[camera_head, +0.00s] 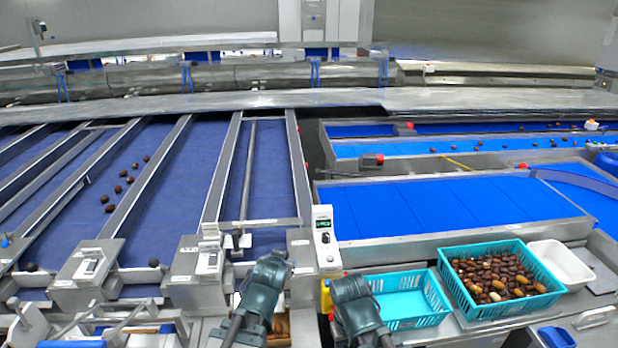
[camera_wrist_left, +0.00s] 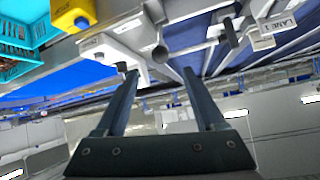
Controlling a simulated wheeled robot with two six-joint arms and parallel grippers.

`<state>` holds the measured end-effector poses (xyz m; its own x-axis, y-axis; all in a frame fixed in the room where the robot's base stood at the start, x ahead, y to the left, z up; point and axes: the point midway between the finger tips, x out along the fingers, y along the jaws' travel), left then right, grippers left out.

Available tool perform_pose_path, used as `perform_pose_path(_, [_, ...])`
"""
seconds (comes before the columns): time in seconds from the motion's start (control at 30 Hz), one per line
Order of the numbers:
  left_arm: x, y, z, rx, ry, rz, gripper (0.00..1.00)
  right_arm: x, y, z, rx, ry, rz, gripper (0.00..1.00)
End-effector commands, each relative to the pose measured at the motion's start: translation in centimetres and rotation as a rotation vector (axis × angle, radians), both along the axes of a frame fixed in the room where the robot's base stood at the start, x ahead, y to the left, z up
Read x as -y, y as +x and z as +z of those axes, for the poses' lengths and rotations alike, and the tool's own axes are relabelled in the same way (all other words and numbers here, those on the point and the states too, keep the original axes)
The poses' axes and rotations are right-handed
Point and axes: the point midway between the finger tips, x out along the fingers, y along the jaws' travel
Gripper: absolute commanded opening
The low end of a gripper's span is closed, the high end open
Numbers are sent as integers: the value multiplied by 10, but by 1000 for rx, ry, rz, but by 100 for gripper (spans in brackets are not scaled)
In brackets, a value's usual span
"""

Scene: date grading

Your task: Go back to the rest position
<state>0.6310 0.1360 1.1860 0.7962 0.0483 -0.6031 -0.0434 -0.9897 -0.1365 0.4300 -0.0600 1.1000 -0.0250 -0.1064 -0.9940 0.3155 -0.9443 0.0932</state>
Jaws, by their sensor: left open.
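My left gripper (camera_head: 272,262) is at the bottom centre of the head view, in front of the sorting machine. In the left wrist view its two fingers (camera_wrist_left: 160,75) stand apart with nothing between them. My right gripper (camera_head: 350,287) is just to its right, beside the empty teal crate; its finger gap cannot be made out. The two grippers are apart from each other.
The teal crate (camera_head: 447,299) beside my right gripper is empty. Another teal crate (camera_head: 549,259) holds many dates. A white tub (camera_head: 565,272) stands right of it. Blue belts (camera_head: 430,207) lie behind. A control box (camera_head: 326,239) stands close behind my grippers.

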Motion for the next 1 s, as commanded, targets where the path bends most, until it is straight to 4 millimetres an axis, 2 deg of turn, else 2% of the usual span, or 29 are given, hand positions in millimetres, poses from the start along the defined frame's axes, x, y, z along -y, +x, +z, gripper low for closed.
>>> perform_pose_path(0.07, [7, -9, -22, -57, 4, -7, 71, 0, 0, -12, 0, 0, 1, 50])
perform_pose_path(0.17, [24, -35, -67, -211, 18, -27, 71, 0, 0, -33, 0, -1, 3, 50])
perform_pose_path(0.2, [32, -49, -87, -289, 26, -38, 71, 0, 0, -43, 0, -1, 4, 50])
perform_pose_path(0.3, [49, -90, -130, -486, 53, -70, 71, 0, 0, -63, 0, -1, 6, 50])
perform_pose_path(0.43, [65, -142, -166, -712, 93, -109, 71, 0, 0, -84, 0, -2, 9, 50])
perform_pose_path(0.5, [70, -164, -177, -806, 112, -127, 71, 0, 0, -92, 0, -2, 10, 50])
perform_pose_path(0.63, [75, -192, -185, -919, 136, -149, 71, 0, 0, -99, 0, -3, 12, 50])
perform_pose_path(0.77, [76, -201, -186, -960, 145, -156, 71, 0, 0, -100, 0, -3, 13, 50])
perform_pose_path(1.0, [76, -202, -185, -961, 145, -155, 71, 0, 0, -99, 0, -3, 12, 50])
